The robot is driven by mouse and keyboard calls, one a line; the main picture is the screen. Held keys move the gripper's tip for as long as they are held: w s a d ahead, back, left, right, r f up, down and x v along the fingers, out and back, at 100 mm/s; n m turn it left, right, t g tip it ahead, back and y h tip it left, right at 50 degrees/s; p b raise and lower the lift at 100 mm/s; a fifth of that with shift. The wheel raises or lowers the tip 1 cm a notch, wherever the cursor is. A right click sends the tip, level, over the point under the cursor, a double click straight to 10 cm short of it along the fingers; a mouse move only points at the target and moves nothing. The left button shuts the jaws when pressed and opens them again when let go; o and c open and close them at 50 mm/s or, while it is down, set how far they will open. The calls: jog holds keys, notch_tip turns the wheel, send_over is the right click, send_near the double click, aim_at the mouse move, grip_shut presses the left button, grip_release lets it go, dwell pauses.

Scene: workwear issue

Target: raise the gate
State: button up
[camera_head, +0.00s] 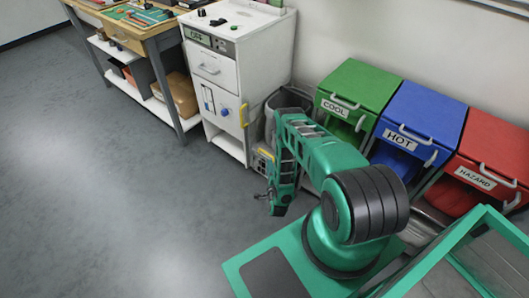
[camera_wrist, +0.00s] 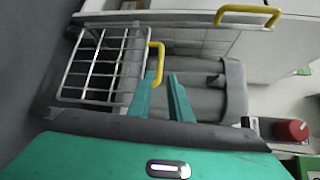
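A wire-grid panel (camera_wrist: 104,66), which looks like the gate, shows at the left of the wrist view, with a yellow handle (camera_wrist: 160,62) on its right side. A small part of what seems to be the same gate (camera_head: 262,161) shows in the head view, low beside my arm and mostly hidden. In the head view my gripper (camera_head: 270,197) points down near the gate.
A grey bin (camera_wrist: 232,90) stands behind the gate. A white cabinet (camera_head: 225,75) with a yellow handle (camera_head: 243,115) is beside it. Green (camera_head: 362,82), blue (camera_head: 425,108) and red (camera_head: 495,145) bins line the wall. The floor at left is clear.

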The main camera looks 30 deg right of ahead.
aim_at(267, 153)
jog(key=x, duration=1)
jog(key=shift+w+d+f, duration=0.2)
jog(key=shift+d, duration=0.05)
grip_shut()
